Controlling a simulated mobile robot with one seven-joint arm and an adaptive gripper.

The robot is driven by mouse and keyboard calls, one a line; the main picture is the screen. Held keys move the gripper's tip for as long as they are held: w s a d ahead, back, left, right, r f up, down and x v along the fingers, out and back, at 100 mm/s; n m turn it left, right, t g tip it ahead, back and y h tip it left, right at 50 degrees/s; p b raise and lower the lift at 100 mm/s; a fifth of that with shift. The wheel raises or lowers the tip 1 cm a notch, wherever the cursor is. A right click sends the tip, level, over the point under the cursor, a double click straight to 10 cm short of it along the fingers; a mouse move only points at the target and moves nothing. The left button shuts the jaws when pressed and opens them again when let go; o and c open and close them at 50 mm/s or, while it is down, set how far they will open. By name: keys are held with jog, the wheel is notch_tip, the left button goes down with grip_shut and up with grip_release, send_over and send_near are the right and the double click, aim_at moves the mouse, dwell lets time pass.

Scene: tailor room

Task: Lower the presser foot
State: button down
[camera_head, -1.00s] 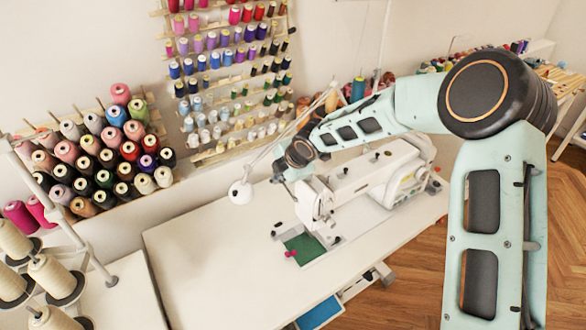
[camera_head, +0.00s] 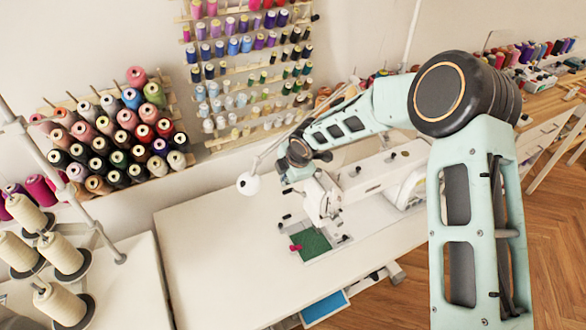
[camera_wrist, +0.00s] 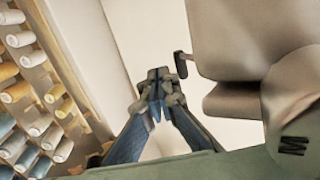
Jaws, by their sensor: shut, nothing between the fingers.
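The white sewing machine (camera_head: 358,180) stands on the sewing table, its head end toward the left. In the wrist view its pale body (camera_wrist: 245,40) fills the right side, with a small dark lever (camera_wrist: 182,64) sticking out of its left side. My gripper (camera_wrist: 158,88) is shut and empty, its fingertips just left of and below that lever in the picture; I cannot tell whether they touch it. In the head view my fingers are hidden behind the machine head. The presser foot is too small to make out. Green cloth (camera_head: 313,243) lies below the head.
The white table top (camera_head: 215,255) is mostly clear left of the machine. A white lamp head (camera_head: 248,184) hangs close left of my wrist. A cone thread rack (camera_head: 120,140) and a wall spool rack (camera_head: 250,70) stand behind. A thread stand (camera_head: 75,200) is at left.

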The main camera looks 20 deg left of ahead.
jog(key=shift+f+g+h+p, duration=0.5)
jog(key=shift+p, duration=0.05)
jog(key=shift+s+d, duration=0.1)
dwell(0.4)
